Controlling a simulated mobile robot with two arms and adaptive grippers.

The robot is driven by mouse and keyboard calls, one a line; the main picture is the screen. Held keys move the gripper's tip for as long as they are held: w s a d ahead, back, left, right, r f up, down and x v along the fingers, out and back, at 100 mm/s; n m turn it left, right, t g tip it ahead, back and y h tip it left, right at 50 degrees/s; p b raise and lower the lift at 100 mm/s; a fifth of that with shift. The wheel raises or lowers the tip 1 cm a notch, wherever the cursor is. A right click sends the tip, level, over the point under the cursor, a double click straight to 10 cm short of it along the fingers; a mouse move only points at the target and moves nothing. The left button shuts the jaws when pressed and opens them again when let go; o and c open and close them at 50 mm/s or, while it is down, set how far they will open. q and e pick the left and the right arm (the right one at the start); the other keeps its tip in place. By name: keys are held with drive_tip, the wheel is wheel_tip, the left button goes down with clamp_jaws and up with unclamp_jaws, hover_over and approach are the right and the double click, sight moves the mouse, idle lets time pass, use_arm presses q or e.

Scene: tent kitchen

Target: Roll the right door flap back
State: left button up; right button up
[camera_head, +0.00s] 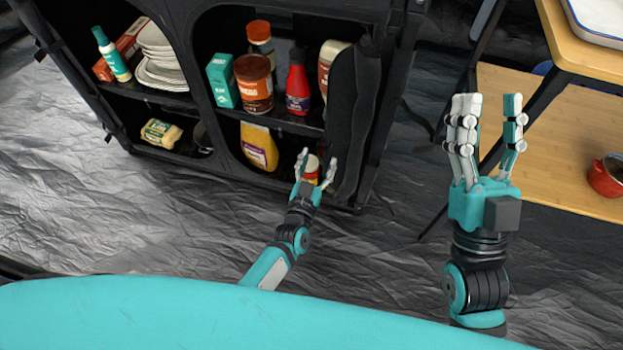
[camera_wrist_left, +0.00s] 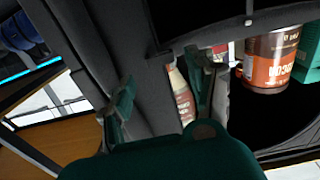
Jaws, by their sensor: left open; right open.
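The right door flap (camera_head: 352,115) is a dark fabric strip hanging along the right side of the black cabinet's right opening, bunched to that side. In the left wrist view the grey fabric of the flap (camera_wrist_left: 150,85) runs up between my finger pads. My left gripper (camera_head: 317,160) is open at the flap's lower left edge, low in front of the cabinet; its fingers also show in the left wrist view (camera_wrist_left: 160,95). I cannot tell whether they touch the fabric. My right gripper (camera_head: 490,101) is open and empty, raised well to the right of the cabinet.
The cabinet shelves hold a brown jar (camera_head: 254,84), a red bottle (camera_head: 298,88), a teal box (camera_head: 223,80), a yellow bottle (camera_head: 259,148) and stacked plates (camera_head: 160,72). A wooden table (camera_head: 560,125) with a red pot (camera_head: 607,175) stands right. The crinkled grey floor (camera_head: 130,215) is clear.

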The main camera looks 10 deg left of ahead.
use_arm(q)
drive_tip(key=s, duration=0.7)
drive_tip(key=shift+s+a, duration=0.3)
